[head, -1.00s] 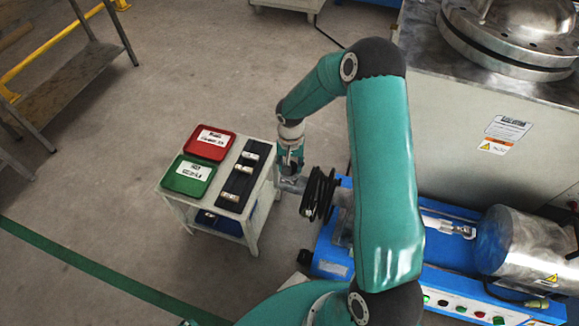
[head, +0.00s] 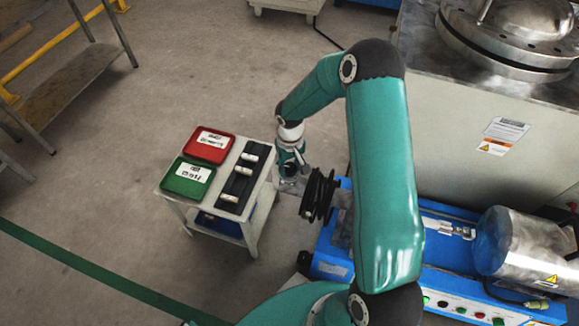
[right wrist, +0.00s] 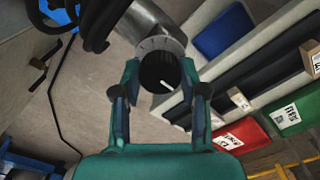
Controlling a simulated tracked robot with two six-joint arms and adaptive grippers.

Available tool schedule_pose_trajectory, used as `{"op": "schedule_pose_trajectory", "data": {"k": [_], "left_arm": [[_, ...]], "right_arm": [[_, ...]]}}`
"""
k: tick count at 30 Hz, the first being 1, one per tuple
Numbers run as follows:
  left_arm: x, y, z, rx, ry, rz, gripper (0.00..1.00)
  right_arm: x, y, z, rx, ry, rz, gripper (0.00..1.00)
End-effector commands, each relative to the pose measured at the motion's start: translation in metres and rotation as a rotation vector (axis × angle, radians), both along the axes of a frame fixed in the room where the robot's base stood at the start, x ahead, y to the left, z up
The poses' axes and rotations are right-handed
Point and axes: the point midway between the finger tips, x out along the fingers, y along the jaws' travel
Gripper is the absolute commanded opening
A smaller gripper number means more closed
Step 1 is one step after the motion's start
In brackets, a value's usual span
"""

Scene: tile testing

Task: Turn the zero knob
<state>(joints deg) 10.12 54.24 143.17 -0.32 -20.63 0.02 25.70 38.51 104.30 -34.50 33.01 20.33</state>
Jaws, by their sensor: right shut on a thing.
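The zero knob (right wrist: 163,75) is a dark round knob with a white mark on its face, in the middle of the right wrist view. It sits at the end of a grey metal cylinder with a graduated ring (right wrist: 160,44). My right gripper (right wrist: 161,72) is shut on the knob, one finger on each side of it. In the head view my right gripper (head: 291,172) reaches down to the grey end of the machine beside the black bellows (head: 318,195). The knob is hidden there. My left gripper is not in view.
A small white cart stands close left of the gripper, with a red tray (head: 212,144), a green tray (head: 188,177) and a black holder (head: 232,190) bearing several small pale pieces. The blue machine (head: 445,262) lies to the right. The floor left of the cart is clear.

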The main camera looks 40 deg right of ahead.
Motion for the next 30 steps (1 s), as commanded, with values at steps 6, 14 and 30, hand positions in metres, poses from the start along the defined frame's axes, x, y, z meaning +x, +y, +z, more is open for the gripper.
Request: {"op": "schedule_pose_trajectory", "data": {"k": [6, 14, 30], "left_arm": [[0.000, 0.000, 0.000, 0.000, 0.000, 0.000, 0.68], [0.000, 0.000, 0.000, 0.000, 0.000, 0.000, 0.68], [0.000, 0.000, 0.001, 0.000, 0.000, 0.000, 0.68]], "right_arm": [[-0.003, -0.003, -0.001, -0.002, 0.009, -0.001, 0.08], [-0.002, -0.002, 0.000, -0.001, 0.006, -0.001, 0.68], [0.000, -0.001, 0.024, -0.003, -0.002, -0.001, 0.68]]}}
